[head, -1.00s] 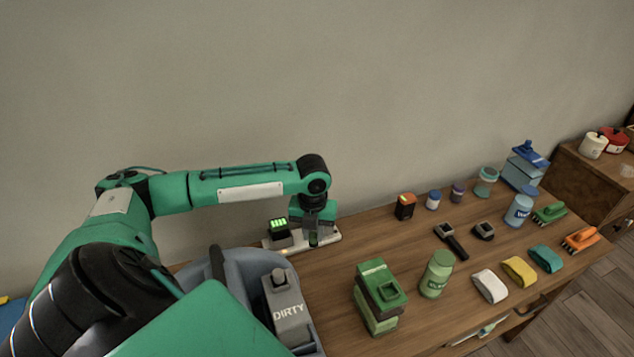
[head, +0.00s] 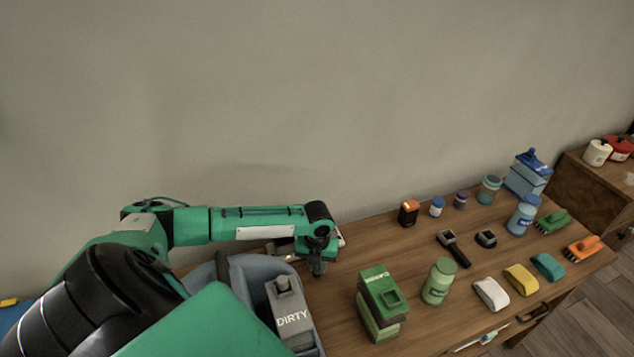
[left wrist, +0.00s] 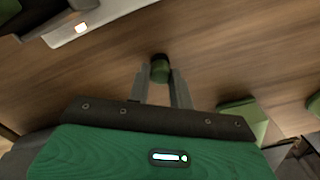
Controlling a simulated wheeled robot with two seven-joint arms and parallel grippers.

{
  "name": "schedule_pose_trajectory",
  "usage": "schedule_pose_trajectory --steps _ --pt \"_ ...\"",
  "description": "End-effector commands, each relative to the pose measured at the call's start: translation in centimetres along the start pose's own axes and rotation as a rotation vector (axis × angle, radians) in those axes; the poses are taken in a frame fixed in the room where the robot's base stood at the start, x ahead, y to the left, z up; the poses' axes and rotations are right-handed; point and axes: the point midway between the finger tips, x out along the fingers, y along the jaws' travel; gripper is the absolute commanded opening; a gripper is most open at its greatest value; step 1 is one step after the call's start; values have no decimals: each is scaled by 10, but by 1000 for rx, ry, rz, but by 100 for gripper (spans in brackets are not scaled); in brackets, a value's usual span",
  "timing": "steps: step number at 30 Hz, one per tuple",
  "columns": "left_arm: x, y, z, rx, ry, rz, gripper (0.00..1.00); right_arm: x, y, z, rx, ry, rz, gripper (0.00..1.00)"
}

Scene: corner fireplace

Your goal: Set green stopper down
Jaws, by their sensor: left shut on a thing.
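In the head view I cannot make the stopper out clearly from the gripper. My right gripper is not in view.
A green box (head: 372,321) and a green bottle (head: 437,283) stand right of the gripper. A grey bin (head: 251,266) holding a grey "DIRTY" container (head: 289,312) is at its left. Several jars, brushes and sponges stand farther right. Bare wood lies between gripper and green box.

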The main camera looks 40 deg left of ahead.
Motion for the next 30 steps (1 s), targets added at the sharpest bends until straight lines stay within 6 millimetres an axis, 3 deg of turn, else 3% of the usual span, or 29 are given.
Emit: schedule_pose_trajectory --steps 4,5,7,8,20,30 --pt "4 0 0 0 0 0 0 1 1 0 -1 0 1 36" --pt "3 0 0 0 0 0 28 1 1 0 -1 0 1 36" --pt "2 0 0 0 0 0 41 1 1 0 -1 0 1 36" --pt "2 0 0 0 0 0 43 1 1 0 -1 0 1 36" --pt "-8 0 1 1 -3 -1 43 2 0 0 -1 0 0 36" --pt "-76 0 2 0 -3 -2 43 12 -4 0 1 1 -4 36"
